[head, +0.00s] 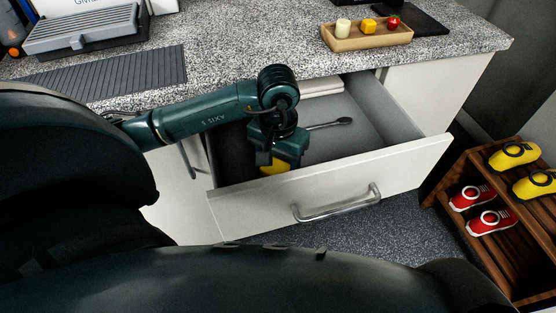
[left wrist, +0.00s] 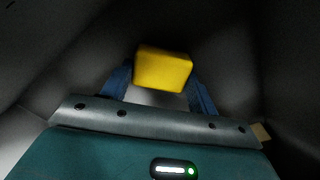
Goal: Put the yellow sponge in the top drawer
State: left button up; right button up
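The yellow sponge (left wrist: 163,68) sits between the two blue fingers of my left gripper (left wrist: 163,82) in the left wrist view, with a finger against each side. In the head view, my left gripper (head: 277,160) points down inside the open top drawer (head: 330,190), near its front left part. Only a small yellow piece of the sponge (head: 274,169) shows there, below the gripper. I cannot tell whether the sponge touches the drawer floor. My right gripper is not in view.
A dark spoon-like utensil (head: 331,124) and a pale folded item (head: 322,87) lie in the drawer. The speckled countertop (head: 220,62) holds a wooden tray (head: 367,41) with small items. A shoe rack (head: 480,158) stands at the right. The drawer's right side has free room.

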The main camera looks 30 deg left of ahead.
pick_arm(q)
jog(key=o, duration=0.4)
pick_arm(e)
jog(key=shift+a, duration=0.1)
pick_arm(q)
jog(key=shift+r, duration=0.1)
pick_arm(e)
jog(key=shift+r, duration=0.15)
pick_arm(q)
jog(key=shift+r+p, duration=0.25)
jog(key=shift+p, duration=0.05)
jog(key=shift+r+p, duration=0.5)
jog(key=shift+r, duration=5.35)
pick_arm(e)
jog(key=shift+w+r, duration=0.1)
